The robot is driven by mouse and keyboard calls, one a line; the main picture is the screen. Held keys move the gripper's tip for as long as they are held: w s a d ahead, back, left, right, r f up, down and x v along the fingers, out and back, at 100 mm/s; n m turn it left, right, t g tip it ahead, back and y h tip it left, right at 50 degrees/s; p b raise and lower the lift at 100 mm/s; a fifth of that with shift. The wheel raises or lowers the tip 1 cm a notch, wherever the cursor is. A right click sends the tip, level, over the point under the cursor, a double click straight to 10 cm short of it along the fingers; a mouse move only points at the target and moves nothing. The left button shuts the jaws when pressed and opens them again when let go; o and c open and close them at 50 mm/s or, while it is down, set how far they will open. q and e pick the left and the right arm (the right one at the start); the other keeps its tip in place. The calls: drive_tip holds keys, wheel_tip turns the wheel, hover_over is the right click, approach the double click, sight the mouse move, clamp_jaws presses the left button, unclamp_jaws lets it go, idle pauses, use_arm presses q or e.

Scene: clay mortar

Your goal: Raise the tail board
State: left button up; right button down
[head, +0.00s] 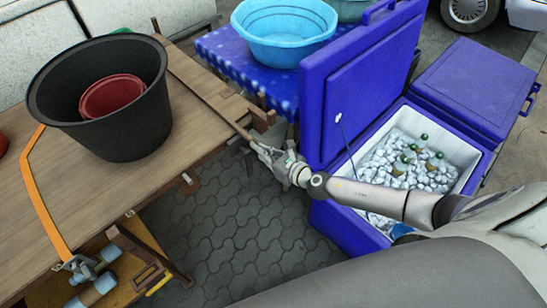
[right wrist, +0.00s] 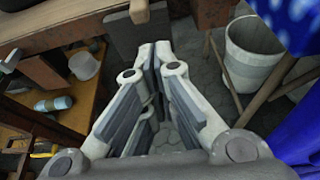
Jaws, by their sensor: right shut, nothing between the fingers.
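A wooden cart bed (head: 120,185) fills the left of the head view. A long plank (head: 205,85) runs along its right edge and looks like the tail board; I cannot tell its exact tilt. My right gripper (head: 259,148) is just off the plank's near end, over the gap between cart and blue cooler. In the right wrist view its fingers (right wrist: 158,62) are together with nothing between them. A wooden beam (right wrist: 70,35) crosses behind them, apart or touching I cannot tell.
A black tub (head: 110,130) with a red bowl (head: 112,96) stands on the cart, beside an orange strap (head: 45,205). An open blue cooler (head: 345,215) of ice and bottles is at right. A white bucket (right wrist: 250,55) stands beneath. Paving (head: 225,230) is clear.

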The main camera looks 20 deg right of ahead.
drive_tip(key=shift+x, duration=1.45)
drive_tip(key=shift+a+r+m+y, duration=0.1)
drive_tip(key=shift+r+m+y, duration=0.3)
drive_tip(key=shift+r+m, duration=0.4)
wheel_tip(320, 180, up, 7)
drive_tip(key=d+m+y+b, duration=0.2)
drive_tip(key=m+y, duration=0.1)
drive_tip(key=m, duration=0.3)
drive_tip(key=shift+w+d, duration=0.15)
drive_tip(key=shift+w, duration=0.2)
